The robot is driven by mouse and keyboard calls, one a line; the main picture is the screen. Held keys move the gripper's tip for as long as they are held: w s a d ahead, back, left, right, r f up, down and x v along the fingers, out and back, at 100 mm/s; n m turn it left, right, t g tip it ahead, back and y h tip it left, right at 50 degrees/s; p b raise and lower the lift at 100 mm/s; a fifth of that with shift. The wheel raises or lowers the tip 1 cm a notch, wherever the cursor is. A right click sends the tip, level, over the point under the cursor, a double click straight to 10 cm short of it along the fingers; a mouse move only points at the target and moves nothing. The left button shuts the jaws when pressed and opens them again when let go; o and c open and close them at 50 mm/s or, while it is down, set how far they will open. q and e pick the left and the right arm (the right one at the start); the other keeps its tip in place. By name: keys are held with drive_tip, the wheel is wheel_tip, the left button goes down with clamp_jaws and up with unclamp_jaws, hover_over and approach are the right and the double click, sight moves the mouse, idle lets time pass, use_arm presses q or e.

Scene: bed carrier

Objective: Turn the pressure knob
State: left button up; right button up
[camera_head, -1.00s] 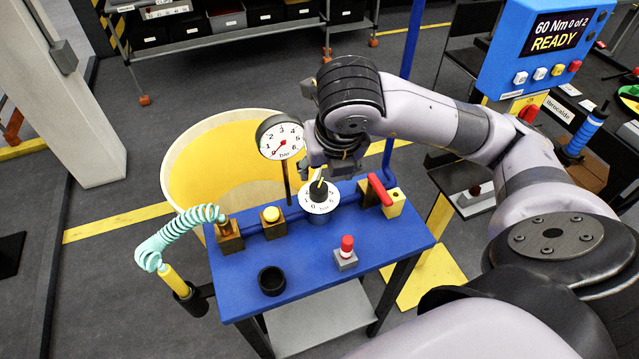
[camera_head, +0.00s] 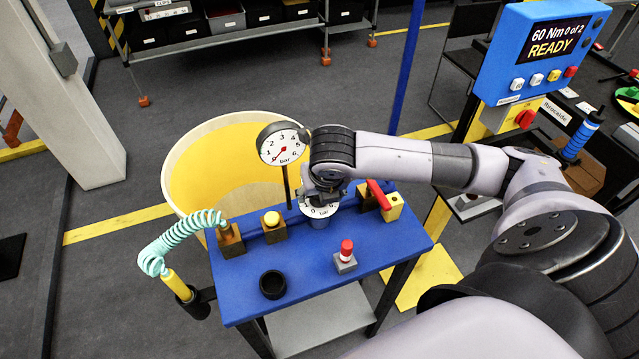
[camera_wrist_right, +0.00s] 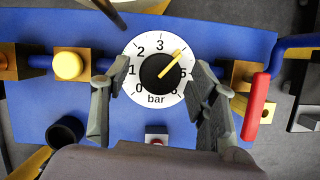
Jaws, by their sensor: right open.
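The pressure knob (camera_wrist_right: 159,74) is a black round knob with a yellow pointer, set in a white dial marked in bar (camera_wrist_right: 140,93). In the right wrist view the pointer aims up and right, between the 3 and the 5. My right gripper (camera_wrist_right: 158,92) is open, with one finger on each side of the dial; contact with the knob cannot be told. In the head view my right gripper (camera_head: 322,192) is above the dial (camera_head: 318,211) and hides the knob. The round pressure gauge (camera_head: 283,144) stands behind, its red needle low on the left. My left gripper is not in view.
The blue table (camera_head: 300,250) also carries a yellow button (camera_head: 271,218), a red-handled valve (camera_head: 379,194), a red-topped button (camera_head: 346,251) and a black cup (camera_head: 272,284). A coiled teal hose (camera_head: 180,240) hangs at the left.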

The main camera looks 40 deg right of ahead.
drive_tip(key=shift+c, duration=0.5)
drive_tip(key=c, duration=1.1)
drive_tip(key=shift+o, duration=0.2)
drive_tip(key=shift+f+b, duration=0.2)
drive_tip(key=shift+b, duration=0.5)
drive_tip(key=n+y+b, duration=0.1)
drive_tip(key=n+b, duration=0.2)
drive_tip(key=b, duration=0.1)
drive_tip(key=n+y+b, duration=0.1)
drive_tip(key=n+b, duration=0.2)
drive_tip(key=b, duration=0.1)
drive_tip(key=n+y+b, duration=0.1)
drive_tip(key=n+b, duration=0.2)
drive_tip(key=b, duration=0.1)
drive_tip(key=shift+d+n+y+b, duration=0.3)
drive_tip(key=shift+y+b, duration=0.05)
drive_tip(key=shift+y, duration=0.05)
drive_tip(key=n+y+b, duration=0.1)
drive_tip(key=n+b, duration=0.1)
drive_tip(key=n, duration=0.1)
drive_tip(key=shift+w+d+r+g, duration=0.1)
drive_tip(key=shift+g, duration=0.3)
drive_tip(key=shift+w+r+n+g+y+b, duration=0.1)
drive_tip(key=shift+n+g+y+b, duration=0.45)
drive_tip(key=shift+n, duration=1.45)
drive_tip(key=o, duration=1.2)
drive_tip(key=shift+c, duration=0.2)
